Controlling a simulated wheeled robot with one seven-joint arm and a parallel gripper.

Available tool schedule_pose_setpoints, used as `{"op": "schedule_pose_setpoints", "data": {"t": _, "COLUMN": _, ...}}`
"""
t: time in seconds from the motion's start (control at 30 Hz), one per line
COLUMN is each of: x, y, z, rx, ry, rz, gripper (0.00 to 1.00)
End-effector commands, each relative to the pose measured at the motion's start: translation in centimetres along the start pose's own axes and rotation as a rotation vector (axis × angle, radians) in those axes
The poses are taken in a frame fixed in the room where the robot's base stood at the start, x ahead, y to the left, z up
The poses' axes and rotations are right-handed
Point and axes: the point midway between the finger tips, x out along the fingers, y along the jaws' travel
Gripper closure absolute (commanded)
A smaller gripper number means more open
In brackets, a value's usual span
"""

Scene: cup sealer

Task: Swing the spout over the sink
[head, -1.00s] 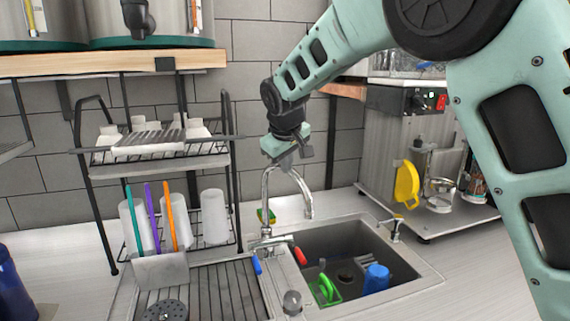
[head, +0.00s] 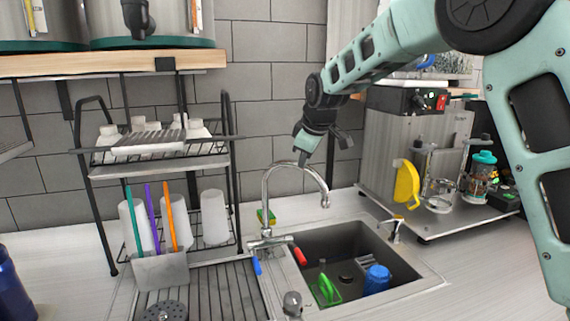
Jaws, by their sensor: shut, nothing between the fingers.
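The chrome spout (head: 290,167) rises from the faucet base behind the sink and arches to the right. My gripper (head: 302,161) is shut and empty, pointing down at the top of the spout's arch. Whether it touches the spout cannot be told from this view.
A blue cup (head: 376,279) and a green object (head: 328,289) lie in the sink. A dish rack (head: 160,170) stands left, above a ridged drainboard. The sealer machine (head: 405,150) stands right, with a small tap (head: 397,228) at the sink's edge.

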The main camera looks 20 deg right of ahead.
Motion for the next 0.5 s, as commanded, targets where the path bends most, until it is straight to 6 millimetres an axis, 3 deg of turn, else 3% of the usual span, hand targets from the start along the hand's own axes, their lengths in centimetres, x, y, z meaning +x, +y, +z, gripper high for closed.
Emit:
{"op": "schedule_pose_setpoints", "data": {"t": 0.2, "x": 0.7, "y": 2.1, "z": 0.6, "rx": -0.053, "ry": 0.018, "rz": -0.023, "gripper": 1.00}}
{"op": "schedule_pose_setpoints", "data": {"t": 0.5, "x": 1.3, "y": 3.7, "z": 0.8, "rx": -0.053, "ry": 0.017, "rz": -0.024, "gripper": 1.00}}
